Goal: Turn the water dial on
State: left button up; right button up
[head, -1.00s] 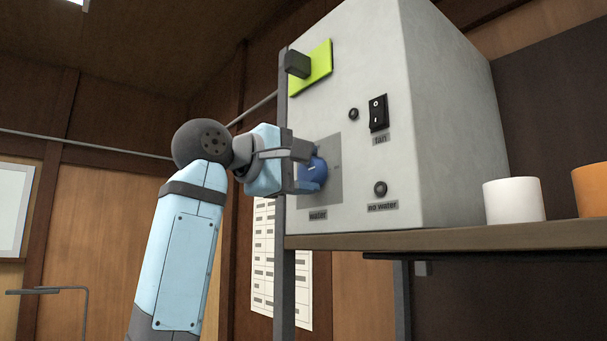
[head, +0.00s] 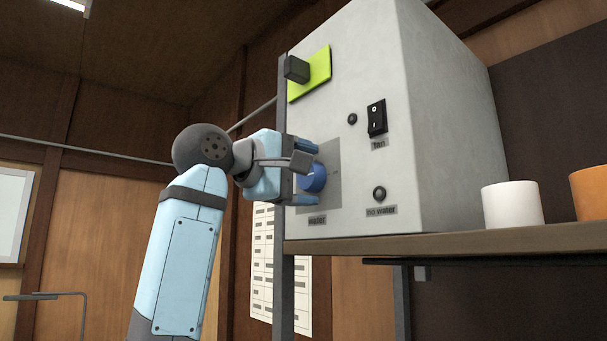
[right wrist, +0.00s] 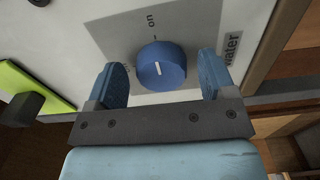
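The blue round water dial (head: 314,178) sits on a grey plate on the front of the white machine, above the label "water". In the right wrist view, the dial (right wrist: 161,66) shows a short white line roughly in line with the "on" mark. A second label is partly hidden by a finger. My right gripper (head: 305,172) is open at the dial. In the right wrist view its two fingers (right wrist: 165,76) stand on either side of the dial, with gaps on both sides. My left gripper is not in view.
The machine (head: 350,75) also carries a black fan switch (head: 377,117), a "no water" lamp (head: 380,193) and a green plate with a dark block (head: 312,72). It stands on a shelf (head: 450,242) beside a white cup (head: 512,204) and an orange cup (head: 591,191). A grey post (head: 284,270) is close.

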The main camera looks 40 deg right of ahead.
jog(key=shift+a, duration=0.1)
jog(key=w+a+b, duration=0.1)
jog(key=a, duration=1.2)
jog(key=shift+w+a+b, duration=0.25)
jog(key=shift+b, duration=0.1)
